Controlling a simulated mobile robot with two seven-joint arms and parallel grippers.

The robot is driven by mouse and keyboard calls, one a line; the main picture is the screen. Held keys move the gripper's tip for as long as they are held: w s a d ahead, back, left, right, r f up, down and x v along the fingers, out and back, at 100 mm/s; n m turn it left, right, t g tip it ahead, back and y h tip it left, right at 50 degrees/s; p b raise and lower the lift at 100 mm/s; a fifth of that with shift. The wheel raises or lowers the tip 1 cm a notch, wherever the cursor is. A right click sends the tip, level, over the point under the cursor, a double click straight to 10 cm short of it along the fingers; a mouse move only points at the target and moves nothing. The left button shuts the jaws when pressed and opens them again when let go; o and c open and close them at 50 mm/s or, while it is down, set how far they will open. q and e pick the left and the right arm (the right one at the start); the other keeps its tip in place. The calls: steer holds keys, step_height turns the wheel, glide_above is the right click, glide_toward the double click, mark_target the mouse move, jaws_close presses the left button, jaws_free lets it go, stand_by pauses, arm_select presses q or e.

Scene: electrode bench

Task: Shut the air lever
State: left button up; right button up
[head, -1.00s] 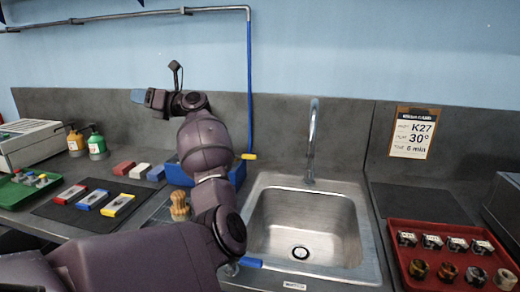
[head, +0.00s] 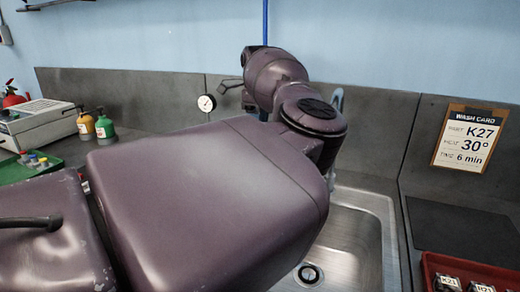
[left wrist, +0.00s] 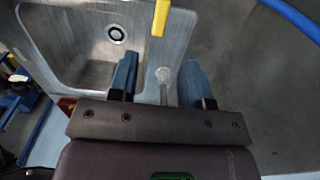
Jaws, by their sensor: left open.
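In the left wrist view, a yellow lever (left wrist: 161,17) shows at the top edge, ahead of and between my fingers; only part of it is in the picture. A blue air line (left wrist: 295,15) crosses the upper right corner of that view. My left gripper (left wrist: 157,65) is open, its two blue fingers apart and not touching the lever. In the head view, my own left arm hides the gripper and the lever. The upper part of the blue line (head: 265,18) shows against the wall there. My right gripper is in neither view.
The steel sink (head: 352,245) lies beyond my arm, with its tap (head: 337,100) partly hidden. A round gauge (head: 207,103) is at the back panel. A wash card (head: 468,138) hangs at right above a red tray (head: 430,265). Green and orange bottles (head: 104,125) stand at left.

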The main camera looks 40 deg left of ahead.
arm_select(q)
step_height(320, 180, down, 10)
steer(key=shift+r, duration=0.25)
stand_by(0.3)
jaws_close()
